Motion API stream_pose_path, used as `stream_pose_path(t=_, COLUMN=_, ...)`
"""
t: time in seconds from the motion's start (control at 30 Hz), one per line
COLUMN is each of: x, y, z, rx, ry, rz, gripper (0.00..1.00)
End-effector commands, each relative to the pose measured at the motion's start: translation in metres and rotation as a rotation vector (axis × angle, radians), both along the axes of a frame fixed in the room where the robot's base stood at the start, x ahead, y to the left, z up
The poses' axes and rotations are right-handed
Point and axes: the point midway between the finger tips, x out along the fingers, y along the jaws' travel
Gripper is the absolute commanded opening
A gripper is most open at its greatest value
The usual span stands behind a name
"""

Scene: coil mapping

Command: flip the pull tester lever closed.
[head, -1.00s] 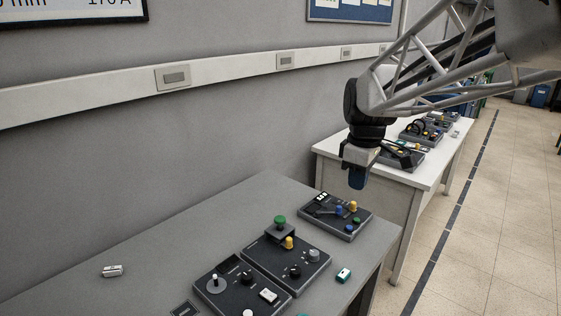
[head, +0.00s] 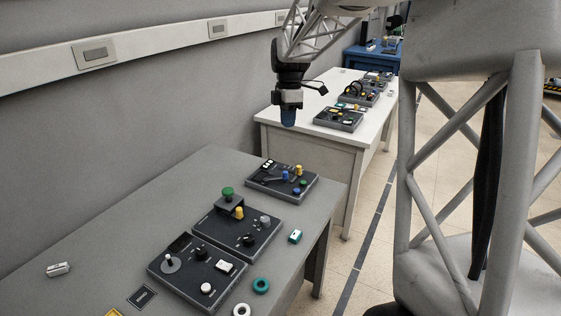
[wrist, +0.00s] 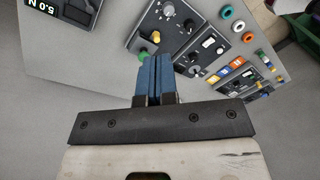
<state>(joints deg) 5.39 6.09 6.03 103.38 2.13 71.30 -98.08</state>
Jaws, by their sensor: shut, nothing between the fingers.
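The dark box (head: 282,182) at the far end of the near grey table is likely the pull tester. It has a small white display, yellow and blue knobs and a green button. A dark lever-like bar lies across its top, too small to read its position surely. In the wrist view a box with a "5.0 N" display (wrist: 72,10) is cut off at the top left, its lever out of frame. My gripper (head: 288,120) hangs in the air above and beyond the box, not touching it. Its blue fingers (wrist: 156,78) are shut and empty.
Two more dark boxes stand nearer on the table, one with a raised green knob (head: 228,191), one with a round dial (head: 170,262). A white table (head: 270,118) with more devices stands behind.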

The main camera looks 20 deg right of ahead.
Motion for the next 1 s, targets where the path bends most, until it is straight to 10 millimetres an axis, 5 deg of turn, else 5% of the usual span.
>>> stream_pose_path(t=1.0, x=0.168, y=-0.046, z=-0.094, rx=0.175, ry=0.092, rz=0.687, gripper=0.0)
